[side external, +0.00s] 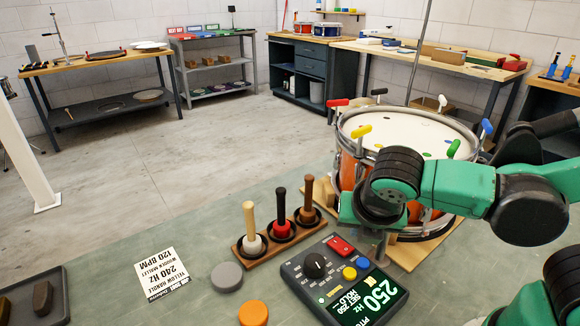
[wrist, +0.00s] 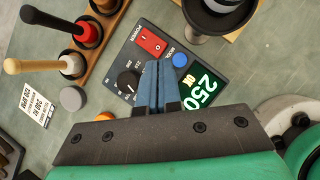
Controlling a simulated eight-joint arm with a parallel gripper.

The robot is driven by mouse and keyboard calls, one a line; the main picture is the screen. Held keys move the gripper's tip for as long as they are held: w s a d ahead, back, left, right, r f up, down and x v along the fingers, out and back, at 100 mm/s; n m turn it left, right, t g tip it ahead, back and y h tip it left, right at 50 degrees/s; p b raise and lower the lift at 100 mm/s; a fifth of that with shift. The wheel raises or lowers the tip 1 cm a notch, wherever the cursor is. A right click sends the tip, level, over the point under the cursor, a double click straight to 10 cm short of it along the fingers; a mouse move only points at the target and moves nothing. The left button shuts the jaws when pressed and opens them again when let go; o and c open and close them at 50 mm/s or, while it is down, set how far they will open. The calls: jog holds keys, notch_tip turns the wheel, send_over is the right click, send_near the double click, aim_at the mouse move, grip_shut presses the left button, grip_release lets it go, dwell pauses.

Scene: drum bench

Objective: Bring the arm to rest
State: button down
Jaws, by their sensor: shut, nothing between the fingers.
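My gripper (wrist: 158,68) is shut and empty in the wrist view, its two blue-grey fingers together over the dark control box. In the side external view my green arm reaches in from the right, and its wrist hangs in front of the drum (side external: 347,170); the fingertips are hard to make out there. The control box (side external: 318,291) has a black knob, a red switch, yellow and blue buttons and a screen reading 250 Hz. The drum has an orange shell, a white head and several coloured-handled keys around its rim.
A wooden rack (side external: 267,252) holds three mallets left of the control box. A grey puck (side external: 227,276), an orange puck (side external: 253,313), a printed card (side external: 162,274) and a dark tray (side external: 52,299) lie on the bench.

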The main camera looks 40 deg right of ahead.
aim_at(350, 272)
jog(key=w+d+r+m+t+y, duration=0.1)
jog(key=d+r+m+y, duration=0.1)
jog(key=m, duration=1.1)
jog(key=w+d+r+m+t+y, duration=0.1)
jog(key=d+m+y, duration=0.1)
jog(key=m, duration=1.2)
jog(key=a+g, duration=0.1)
jog(key=g, duration=0.1)
jog(key=s+a+f+g, duration=0.1)
jog(key=a+g, duration=0.1)
jog(key=s+a+f+g, duration=0.1)
jog(key=g, duration=0.1)
jog(key=shift+a+f, duration=0.2)
jog(key=shift+a, duration=0.1)
jog(key=shift+f+g, duration=0.15)
jog(key=shift+g, duration=0.15)
jog(key=shift+s+f, duration=0.1)
jog(key=shift+f, duration=2.5)
